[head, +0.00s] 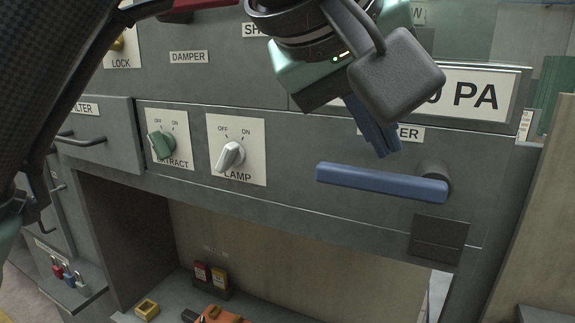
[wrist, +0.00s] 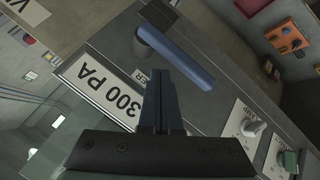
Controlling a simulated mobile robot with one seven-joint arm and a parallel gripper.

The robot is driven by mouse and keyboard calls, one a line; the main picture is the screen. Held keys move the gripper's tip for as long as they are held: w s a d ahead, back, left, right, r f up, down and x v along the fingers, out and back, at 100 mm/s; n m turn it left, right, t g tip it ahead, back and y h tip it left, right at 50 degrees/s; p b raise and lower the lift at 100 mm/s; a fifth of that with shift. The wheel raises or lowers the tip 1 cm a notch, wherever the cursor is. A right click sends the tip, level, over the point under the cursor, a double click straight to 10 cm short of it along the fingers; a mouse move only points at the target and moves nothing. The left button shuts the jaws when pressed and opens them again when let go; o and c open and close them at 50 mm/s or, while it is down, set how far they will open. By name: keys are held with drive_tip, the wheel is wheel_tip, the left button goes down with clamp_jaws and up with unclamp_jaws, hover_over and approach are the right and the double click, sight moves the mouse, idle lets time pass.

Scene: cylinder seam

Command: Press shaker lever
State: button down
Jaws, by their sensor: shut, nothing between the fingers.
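The shaker lever is a blue bar (head: 380,182) on a dark round pivot (head: 434,176), on the grey panel in the head view. It lies nearly level, its free end pointing left. A label ending in "ER" (head: 408,133) is above it, partly hidden by my gripper. My gripper (head: 383,150) is shut and empty, its blue fingers pointing down just above the lever in the picture, apart from it as far as I can see. In the wrist view the fingertips (wrist: 163,75) show shut, and the blue lever (wrist: 180,58) lies beyond them.
White lamp knob (head: 230,156) and green extract knob (head: 161,145) sit left of the lever. A 300 PA sign (wrist: 103,90) is above it, partly covered by my wrist in the head view. A dark block (head: 437,239) is below the pivot. An open bay holds small items below.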

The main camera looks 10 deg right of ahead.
sight(377, 186)
drive_tip(key=shift+f+b, duration=0.35)
drive_tip(key=shift+f, duration=0.1)
drive_tip(key=shift+s+f+b, duration=0.1)
drive_tip(key=shift+f+b, duration=1.55)
drive_tip(key=shift+f, duration=0.4)
idle(1.6)
idle(0.3)
drive_tip(key=shift+r+p, duration=2)
drive_tip(key=shift+r, duration=0.45)
drive_tip(key=shift+r+p, duration=2.1)
drive_tip(key=shift+r, duration=0.4)
